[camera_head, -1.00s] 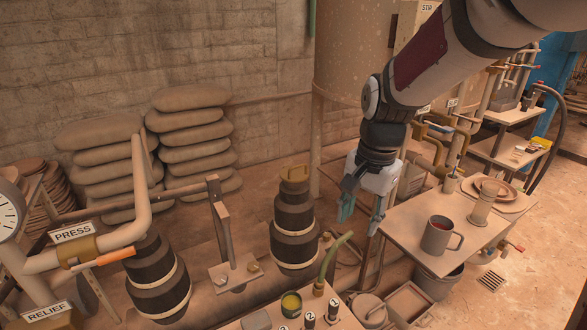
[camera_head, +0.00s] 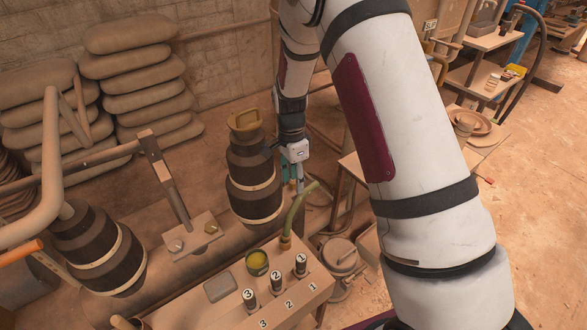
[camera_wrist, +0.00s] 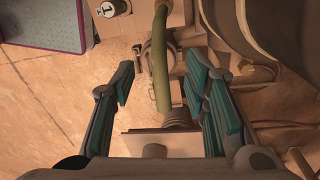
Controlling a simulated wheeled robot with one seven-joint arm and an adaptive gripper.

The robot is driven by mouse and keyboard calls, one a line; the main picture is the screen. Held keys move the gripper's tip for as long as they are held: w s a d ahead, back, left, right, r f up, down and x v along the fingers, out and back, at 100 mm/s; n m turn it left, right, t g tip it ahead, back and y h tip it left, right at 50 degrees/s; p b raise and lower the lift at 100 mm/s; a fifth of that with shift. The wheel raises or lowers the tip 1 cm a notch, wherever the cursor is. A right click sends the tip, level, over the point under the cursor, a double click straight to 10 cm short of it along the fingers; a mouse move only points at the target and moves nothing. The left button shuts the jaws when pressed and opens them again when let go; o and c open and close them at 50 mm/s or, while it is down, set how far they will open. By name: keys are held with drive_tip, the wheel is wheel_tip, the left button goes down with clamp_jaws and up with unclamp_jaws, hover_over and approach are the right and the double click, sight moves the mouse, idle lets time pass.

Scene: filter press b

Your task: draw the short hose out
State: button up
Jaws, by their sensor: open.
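The short hose (camera_head: 297,212) is green and rises from a fitting on the numbered bench, bending toward the upper right. In the wrist view the hose (camera_wrist: 162,65) runs down the middle of the picture. In the wrist view my gripper (camera_wrist: 160,80) is open, with teal pads on both sides of the hose. I see no contact, and I cannot tell whether the hose lies at pad depth.
A dark banded vessel (camera_head: 254,175) stands left of my gripper. A lidded pot (camera_head: 340,257) is on the floor at right.

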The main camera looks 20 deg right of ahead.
sight(296, 200)
drive_tip(key=f, duration=0.6)
drive_tip(key=s+f, duration=0.1)
drive_tip(key=f, duration=0.3)
drive_tip(key=shift+f, duration=0.1)
clamp_jaws()
